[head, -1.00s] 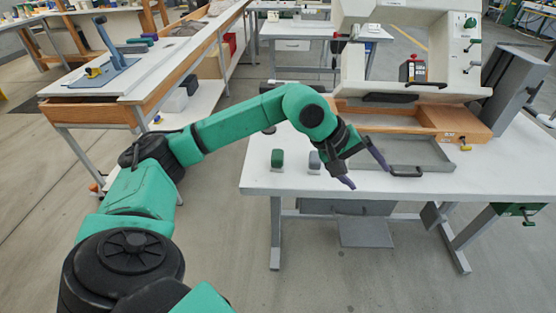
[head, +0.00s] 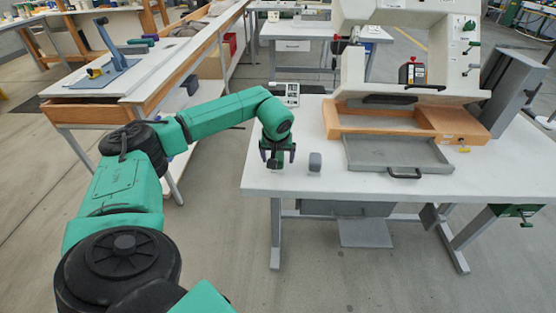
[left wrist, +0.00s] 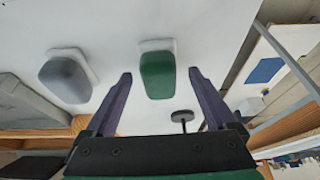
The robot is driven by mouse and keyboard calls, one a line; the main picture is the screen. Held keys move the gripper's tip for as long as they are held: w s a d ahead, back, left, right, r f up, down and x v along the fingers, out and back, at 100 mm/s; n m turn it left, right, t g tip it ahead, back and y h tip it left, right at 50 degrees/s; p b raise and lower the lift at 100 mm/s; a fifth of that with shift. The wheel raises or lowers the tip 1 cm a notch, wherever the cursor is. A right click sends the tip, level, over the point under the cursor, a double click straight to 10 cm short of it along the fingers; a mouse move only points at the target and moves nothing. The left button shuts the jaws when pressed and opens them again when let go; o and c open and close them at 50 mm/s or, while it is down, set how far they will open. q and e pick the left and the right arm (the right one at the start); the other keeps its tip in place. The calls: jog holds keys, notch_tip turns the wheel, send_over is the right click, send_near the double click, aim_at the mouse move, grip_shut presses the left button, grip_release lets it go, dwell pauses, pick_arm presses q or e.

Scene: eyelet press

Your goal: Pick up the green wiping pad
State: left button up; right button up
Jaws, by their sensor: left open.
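The green wiping pad (left wrist: 158,76), a rounded block on a white base, stands on the white table in the left wrist view. In the head view my left gripper hides it. My left gripper (head: 278,157) is over the table's left part, fingers pointing down. In the left wrist view its purple fingers (left wrist: 160,74) are apart, with the green pad showing between their tips; whether they are down around it I cannot tell. A grey pad (head: 315,162) stands just right of the gripper; it also shows in the left wrist view (left wrist: 68,76). My right gripper is not in view.
The white table (head: 300,184) has free room along its front. A grey tray (head: 398,153) with a black handle lies right of the grey pad, before a wooden tray (head: 385,121) and the white press (head: 400,55). A small white panelled box (head: 286,93) is behind my arm.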

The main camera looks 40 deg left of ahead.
aim_at(278, 156)
pick_arm(q)
jog(key=shift+w+a+f, duration=0.15)
jog(key=shift+w+f, duration=0.05)
jog(key=shift+f, duration=0.35)
jog(key=shift+r, duration=0.1)
grip_shut()
notch_tip(278, 156, up, 20)
jog(key=shift+p, duration=0.3)
